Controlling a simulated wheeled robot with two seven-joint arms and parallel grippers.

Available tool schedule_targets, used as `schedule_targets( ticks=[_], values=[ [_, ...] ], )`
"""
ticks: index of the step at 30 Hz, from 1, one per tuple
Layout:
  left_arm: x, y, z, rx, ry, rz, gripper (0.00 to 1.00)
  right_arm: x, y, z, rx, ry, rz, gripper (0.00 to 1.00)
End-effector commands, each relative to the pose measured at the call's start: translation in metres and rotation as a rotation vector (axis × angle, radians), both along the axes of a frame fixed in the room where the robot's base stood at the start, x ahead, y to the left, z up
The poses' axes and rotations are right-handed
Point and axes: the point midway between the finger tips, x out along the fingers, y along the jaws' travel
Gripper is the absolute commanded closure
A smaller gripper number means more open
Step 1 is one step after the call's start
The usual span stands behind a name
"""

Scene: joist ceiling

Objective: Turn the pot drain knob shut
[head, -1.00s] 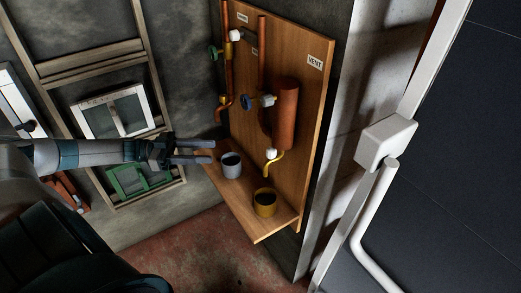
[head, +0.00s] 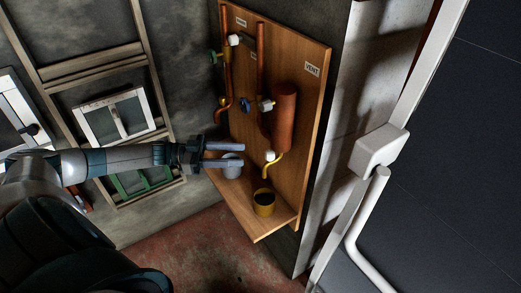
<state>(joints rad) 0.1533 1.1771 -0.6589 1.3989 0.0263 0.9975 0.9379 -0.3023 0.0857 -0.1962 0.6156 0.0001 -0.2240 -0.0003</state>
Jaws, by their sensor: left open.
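A copper pot (head: 284,120) is mounted on the wooden board. Below it is a yellow drain spout (head: 271,170) with a white valve body (head: 270,156); I cannot make out a separate knob on it. My left gripper (head: 243,155) is open, its two fingers pointing right toward this valve, with a small gap in the picture. Nothing shows between the fingers. They partly cover a grey cup (head: 231,172) on the board's shelf. My right gripper is not in view.
A blue knob (head: 246,105) and a green knob (head: 214,57) stick out from pipes higher up. A white door handle (head: 368,215) is at right.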

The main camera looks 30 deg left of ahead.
Motion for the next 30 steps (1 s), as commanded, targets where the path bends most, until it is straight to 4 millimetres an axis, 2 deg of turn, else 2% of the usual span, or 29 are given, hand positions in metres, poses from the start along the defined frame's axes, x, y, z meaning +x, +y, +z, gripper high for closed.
schedule_targets(
  ticks=[1,6,13,19,28,30],
  values=[
    [0.006,-0.009,0.005,-0.004,-0.003,-0.001,0.57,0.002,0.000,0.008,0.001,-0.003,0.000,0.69],
    [0.023,-0.034,0.004,-0.004,-0.001,0.000,0.57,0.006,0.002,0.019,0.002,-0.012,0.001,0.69],
    [0.040,-0.059,0.002,-0.002,-0.001,-0.001,0.57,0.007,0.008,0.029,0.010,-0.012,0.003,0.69],
    [0.045,-0.068,0.000,-0.001,0.001,0.000,0.57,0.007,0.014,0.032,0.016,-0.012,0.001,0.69],
    [0.046,-0.069,0.000,0.000,0.001,0.000,0.57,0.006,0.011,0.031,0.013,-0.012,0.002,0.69],
    [0.046,-0.069,0.000,0.000,0.001,0.000,0.74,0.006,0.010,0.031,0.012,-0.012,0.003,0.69]
  ],
)
